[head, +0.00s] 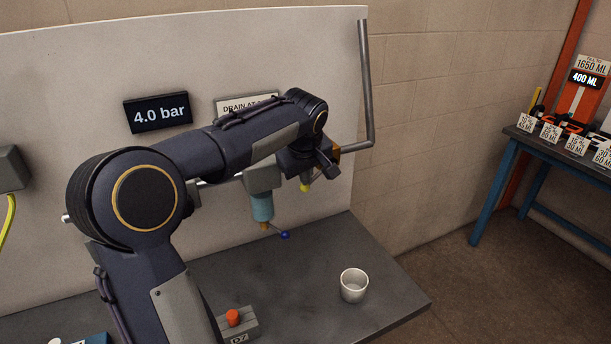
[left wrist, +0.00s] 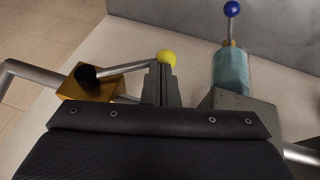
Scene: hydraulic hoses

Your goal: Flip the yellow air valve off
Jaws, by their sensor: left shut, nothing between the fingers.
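The yellow knob (head: 305,187) of the air valve shows just below my left gripper (head: 305,177) in the head view. In the left wrist view the yellow knob (left wrist: 166,58) sits at the end of a metal lever (left wrist: 127,68). The lever runs from a black hub on the brass valve body (left wrist: 85,88), which also shows in the head view (head: 335,149). My left gripper's fingers (left wrist: 160,80) are shut and empty, with their tips at the knob; I cannot tell whether they touch it. My right gripper is not in view.
A teal bowl (head: 262,206) with a blue-knobbed drain lever (head: 285,234) hangs beside the valve. A white cup (head: 354,285) and an orange-buttoned box (head: 233,320) stand on the grey bench (head: 300,300). A display (head: 157,113) reads 4.0 bar. A blue-legged table stands at right.

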